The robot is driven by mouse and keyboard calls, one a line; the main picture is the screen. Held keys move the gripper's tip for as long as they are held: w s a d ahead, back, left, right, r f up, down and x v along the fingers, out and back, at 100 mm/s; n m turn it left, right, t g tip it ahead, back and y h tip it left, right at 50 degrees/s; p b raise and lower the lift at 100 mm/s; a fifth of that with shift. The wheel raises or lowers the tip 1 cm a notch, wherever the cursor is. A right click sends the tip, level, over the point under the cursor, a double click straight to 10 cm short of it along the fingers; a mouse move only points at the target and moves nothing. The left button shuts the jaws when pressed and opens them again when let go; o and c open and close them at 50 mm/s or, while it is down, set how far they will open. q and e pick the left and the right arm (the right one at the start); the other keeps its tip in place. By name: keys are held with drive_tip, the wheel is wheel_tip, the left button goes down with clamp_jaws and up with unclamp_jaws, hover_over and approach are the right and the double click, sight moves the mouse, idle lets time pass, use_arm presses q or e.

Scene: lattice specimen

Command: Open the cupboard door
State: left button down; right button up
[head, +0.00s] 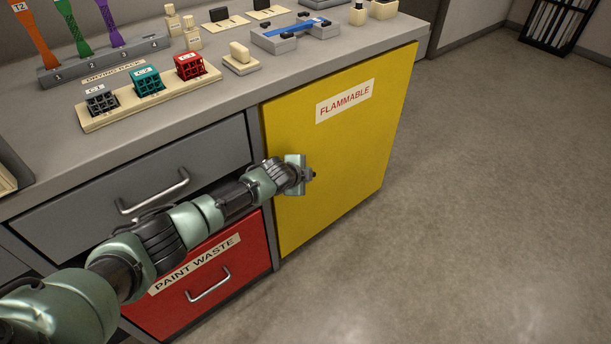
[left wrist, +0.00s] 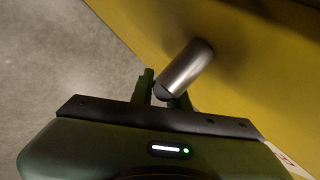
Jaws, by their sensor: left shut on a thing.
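The yellow cupboard door (head: 335,150) with a FLAMMABLE label is under the right part of the counter and looks closed. My left gripper (head: 310,175) is at the door's front, left of its middle. In the left wrist view the gripper (left wrist: 165,90) is shut on a grey metal bar handle (left wrist: 186,68) that stands off the yellow door (left wrist: 250,60). In the head view my gripper hides the handle. My right gripper is in neither view.
A grey drawer (head: 130,190) and a red PAINT WASTE drawer (head: 215,285), each with a bar handle, are left of the door, behind my left arm. The counter (head: 210,105) holds racks, coloured lattice cubes and small blocks. The floor (head: 480,190) right of the cupboard is clear.

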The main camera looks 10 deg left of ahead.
use_arm(q)
drive_tip(key=shift+s+f+g+y, duration=0.2)
drive_tip(key=shift+g+y, duration=0.1)
drive_tip(key=shift+g, duration=0.2)
drive_tip(key=shift+s+a+f+g, duration=0.1)
drive_tip(key=shift+a+f+g, duration=0.15)
drive_tip(key=shift+g, duration=0.05)
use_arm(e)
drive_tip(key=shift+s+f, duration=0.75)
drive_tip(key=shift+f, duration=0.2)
use_arm(q)
drive_tip(key=shift+p, duration=0.3)
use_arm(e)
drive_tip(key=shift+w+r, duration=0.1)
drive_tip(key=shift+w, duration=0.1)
